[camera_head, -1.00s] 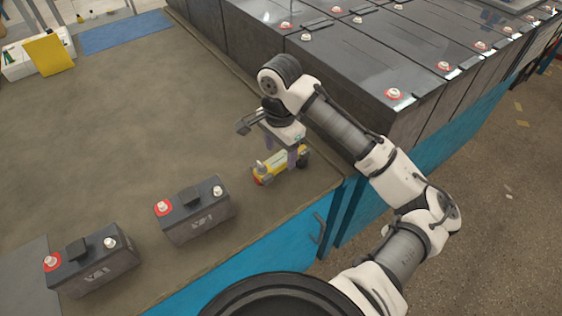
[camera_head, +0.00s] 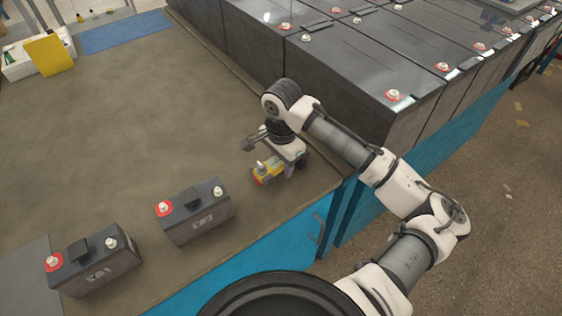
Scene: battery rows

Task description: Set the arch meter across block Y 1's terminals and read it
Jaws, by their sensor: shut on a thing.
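The arch meter (camera_head: 262,174), yellow with a red left end, lies on the grey bench top near its front right corner. My gripper (camera_head: 281,168) is down over it and shut on it; the gripper hides much of its middle and right part. Two dark battery blocks stand upright to its left on the bench: a nearer-left block (camera_head: 97,273) and a middle block (camera_head: 205,222). Each has a red-ringed terminal at left and a plain pale terminal at right. Their front labels are too small to read surely, so I cannot tell which is Y 1.
A row of large dark batteries (camera_head: 370,75) stands behind and right of my arm. A blue mat (camera_head: 125,32), a yellow card (camera_head: 50,55) and a white tray (camera_head: 17,66) are at the far left. The bench (camera_head: 130,120) is clear in the middle.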

